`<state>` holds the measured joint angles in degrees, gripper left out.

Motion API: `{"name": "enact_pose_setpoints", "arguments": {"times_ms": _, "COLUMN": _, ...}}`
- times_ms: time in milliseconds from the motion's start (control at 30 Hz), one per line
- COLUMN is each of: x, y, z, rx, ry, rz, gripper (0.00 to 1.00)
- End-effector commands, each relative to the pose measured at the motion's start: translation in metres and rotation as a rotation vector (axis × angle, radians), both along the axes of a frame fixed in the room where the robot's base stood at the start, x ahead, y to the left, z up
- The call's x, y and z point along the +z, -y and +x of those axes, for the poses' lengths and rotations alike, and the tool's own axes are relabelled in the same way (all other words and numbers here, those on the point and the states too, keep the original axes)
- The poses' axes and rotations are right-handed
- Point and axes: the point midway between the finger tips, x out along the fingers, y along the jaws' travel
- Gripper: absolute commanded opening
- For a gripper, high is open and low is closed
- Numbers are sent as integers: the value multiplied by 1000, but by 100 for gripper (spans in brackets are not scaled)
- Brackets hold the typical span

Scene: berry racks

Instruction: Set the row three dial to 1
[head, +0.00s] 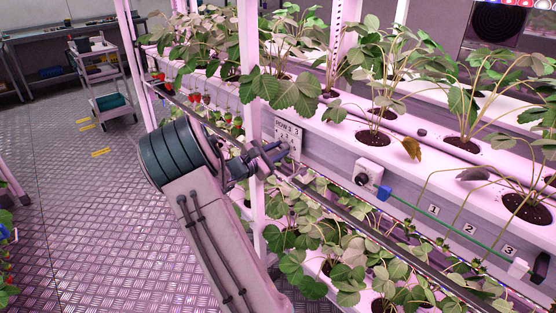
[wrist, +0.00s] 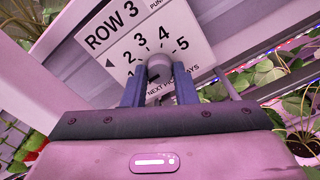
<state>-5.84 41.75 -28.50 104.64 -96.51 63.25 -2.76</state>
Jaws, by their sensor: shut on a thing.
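The row three dial's white plate (head: 291,128) is on the front of the rack gutter, just right of a white post. In the wrist view the plate (wrist: 118,40) reads ROW 3, with numbers 1 to 5 arched around a grey knob (wrist: 158,68). The 1 is partly covered at the lower left. My gripper (wrist: 158,82) has its two blue fingers on either side of the knob, shut on it. It also shows in the head view (head: 277,154), reaching the plate from the left. I cannot tell which number the knob points at.
A dark rail (head: 345,218) runs along the rack front, below the dial. A white box with a black knob (head: 367,174) and a blue plug (head: 384,193) sit to the right. Strawberry plants hang close around. The floor (head: 75,190) at left is clear; a cart (head: 107,103) stands behind.

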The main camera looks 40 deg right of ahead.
Motion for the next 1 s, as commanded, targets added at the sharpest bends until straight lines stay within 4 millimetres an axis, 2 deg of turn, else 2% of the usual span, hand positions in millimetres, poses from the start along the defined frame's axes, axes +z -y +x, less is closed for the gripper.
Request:
{"name": "enact_pose_setpoints", "arguments": {"times_ms": 33, "x": -4, "y": 0, "z": 1, "rx": 1, "ry": 32, "rz": 1, "gripper": 3}}
{"name": "enact_pose_setpoints", "arguments": {"times_ms": 300, "x": -2, "y": 0, "z": 0, "rx": 1, "ry": 149, "rz": 11, "gripper": 3}}
{"name": "enact_pose_setpoints", "arguments": {"times_ms": 867, "x": 1, "y": 0, "z": 0, "rx": 1, "ry": 184, "rz": 14, "gripper": 2}}
{"name": "enact_pose_setpoints", "arguments": {"times_ms": 900, "x": 1, "y": 0, "z": 0, "rx": 1, "ry": 183, "rz": 14, "gripper": 28}}
{"name": "enact_pose_setpoints", "arguments": {"times_ms": 967, "x": 1, "y": 0, "z": 0, "rx": 1, "ry": 183, "rz": 14, "gripper": 45}}
{"name": "enact_pose_setpoints", "arguments": {"times_ms": 1000, "x": 1, "y": 0, "z": 0, "rx": 1, "ry": 183, "rz": 14, "gripper": 47}}
